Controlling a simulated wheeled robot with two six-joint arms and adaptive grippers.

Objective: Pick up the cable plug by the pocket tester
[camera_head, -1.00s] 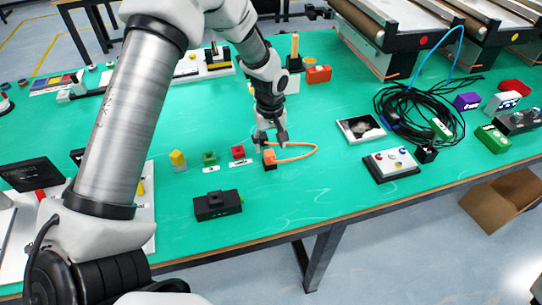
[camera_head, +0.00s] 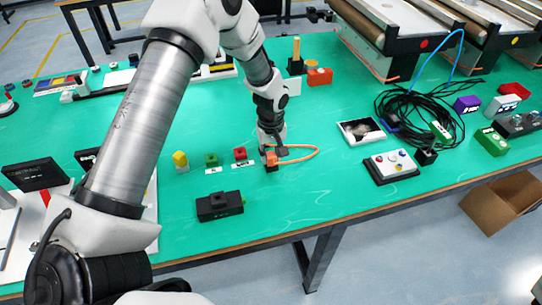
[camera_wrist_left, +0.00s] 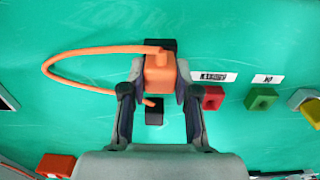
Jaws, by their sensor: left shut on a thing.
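The cable plug is an orange block (camera_head: 271,159) with a looped orange cable (camera_head: 305,148), at the middle of the green table. My left gripper (camera_head: 275,155) points down and is shut on it. In the left wrist view the plug (camera_wrist_left: 160,75) sits between the two fingers (camera_wrist_left: 159,88), with black pieces showing above and below it. Whether the plug is clear of the black piece under it cannot be told. A black box with a raised top (camera_head: 219,206), possibly the pocket tester, lies to the left and nearer. My right gripper is not in view.
Yellow (camera_head: 181,160), green (camera_head: 211,159) and red (camera_head: 239,153) blocks with labels stand left of the plug. The table's near edge is clear below the plug.

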